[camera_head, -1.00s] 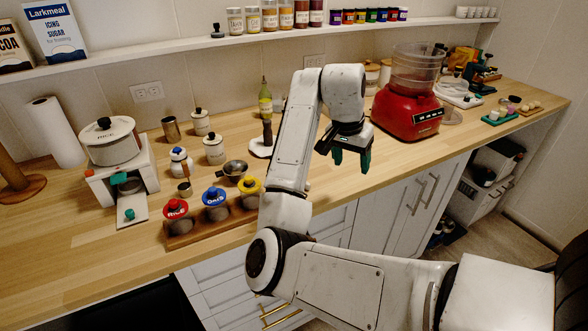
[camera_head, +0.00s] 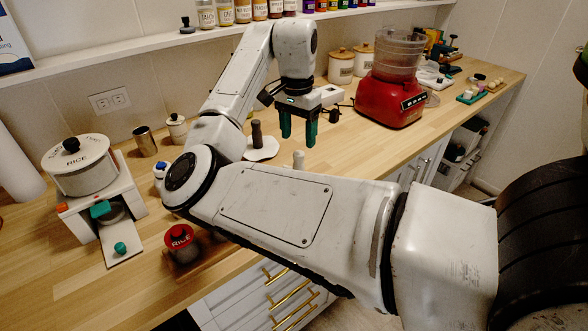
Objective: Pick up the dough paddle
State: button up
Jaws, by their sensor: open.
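A flat white piece (camera_head: 264,151) with an upright dark brown handle lies on the wooden counter, left of my gripper in the picture. It may be the dough paddle, but I cannot be sure. My gripper (camera_head: 298,133) points down over the counter, its two green fingers apart and nothing visible between them. The fingertips appear just right of the dark handle. A pale upright knob (camera_head: 298,158) shows just below the fingertips. My arm hides its lower part and much of the counter's front.
A red food processor (camera_head: 391,98) stands to the right. Two lidded canisters (camera_head: 341,67) stand behind my gripper. A jar shelf (camera_head: 150,48) runs along the wall.

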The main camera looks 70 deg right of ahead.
aim_at(298, 153)
notch_tip(298, 153, down, 3)
jog(key=shift+w+r, duration=0.1)
jog(key=shift+d+f+p, duration=0.15)
jog(key=shift+f+p, duration=0.4)
jog(key=shift+f, duration=2.5)
jog(key=shift+c, duration=0.4)
jog(key=c, duration=1)
